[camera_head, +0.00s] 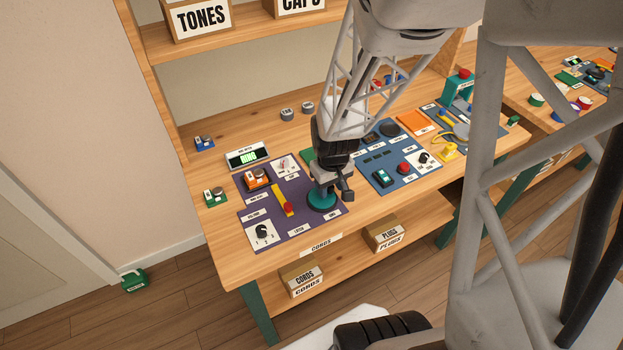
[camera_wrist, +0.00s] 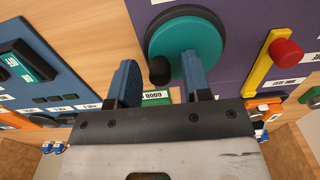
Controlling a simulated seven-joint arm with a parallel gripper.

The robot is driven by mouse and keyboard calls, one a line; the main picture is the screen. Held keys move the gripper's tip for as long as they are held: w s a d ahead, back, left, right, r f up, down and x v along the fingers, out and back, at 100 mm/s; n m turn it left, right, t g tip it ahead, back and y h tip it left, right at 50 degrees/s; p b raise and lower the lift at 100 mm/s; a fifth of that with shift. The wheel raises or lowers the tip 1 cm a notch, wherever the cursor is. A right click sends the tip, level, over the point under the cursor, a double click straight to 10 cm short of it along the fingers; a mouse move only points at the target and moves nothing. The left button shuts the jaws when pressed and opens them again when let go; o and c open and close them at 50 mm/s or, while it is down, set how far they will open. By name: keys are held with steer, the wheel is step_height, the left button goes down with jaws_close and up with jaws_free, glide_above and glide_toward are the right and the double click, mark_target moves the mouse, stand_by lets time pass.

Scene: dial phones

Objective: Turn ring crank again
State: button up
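The ring crank is a teal disc (camera_wrist: 198,42) with a dark arm across it and a black upright knob (camera_wrist: 159,71). It is at the right front of the purple panel, and the teal disc also shows in the head view (camera_head: 322,197). My gripper (camera_wrist: 160,82) is over the crank with its two blue-padded fingers apart. The black knob shows between the fingers, with gaps on both sides. The right finger overlaps the disc in the picture; I cannot tell whether it touches. In the head view my gripper (camera_head: 334,183) hides part of the crank.
The purple panel (camera_head: 264,212) also carries a red-knobbed yellow lever (camera_head: 287,207) and a white dial (camera_head: 263,234). A blue panel (camera_head: 372,172) lies to the right. A small display (camera_head: 247,155) stands behind. Bare wood lies along the table's front edge.

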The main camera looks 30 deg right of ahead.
steer(key=shift+r, duration=4)
steer(key=shift+a+r, duration=0.2)
steer(key=shift+r, duration=0.1)
steer(key=s+a+r+t, duration=0.1)
steer(key=s+a+r, duration=0.4)
steer(key=r, duration=0.4)
steer(key=s+a+r+t, duration=0.1)
steer(key=s+a+r, duration=0.5)
steer(key=r, duration=0.3)
steer(key=shift+a+r+t, duration=0.2)
steer(key=shift+a+t, duration=0.1)
steer(key=shift+a, duration=0.55)
steer(key=shift+c, duration=0.4)
